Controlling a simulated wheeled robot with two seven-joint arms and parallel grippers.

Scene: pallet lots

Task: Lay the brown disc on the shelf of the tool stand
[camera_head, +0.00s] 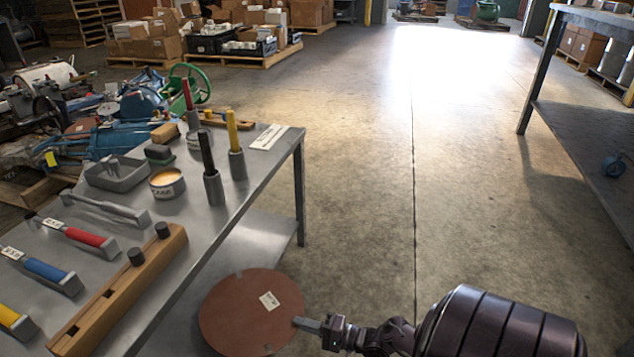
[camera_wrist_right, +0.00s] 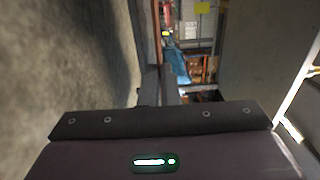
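The brown disc (camera_head: 232,318) is at the bottom middle of the head view, with a small white label and notches in its rim. My right gripper (camera_head: 308,325) is shut on its right edge. The disc overlaps the right part of the tool stand's lower shelf (camera_head: 262,240) in the picture; I cannot tell whether it touches it. The stand's metal top (camera_head: 215,215) is above the shelf at left. In the right wrist view the gripper's fingers (camera_wrist_right: 158,88) are close together, and the disc is hard to make out. My left gripper is not in view.
The stand top holds a wooden block (camera_head: 125,290), colour-handled tools (camera_head: 85,237), a grey tray (camera_head: 117,175), a tin (camera_head: 167,184) and upright posts. A stand leg (camera_head: 299,190) rises beyond the disc. Open floor (camera_head: 400,190) lies right of it, with another table (camera_head: 580,140) far right.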

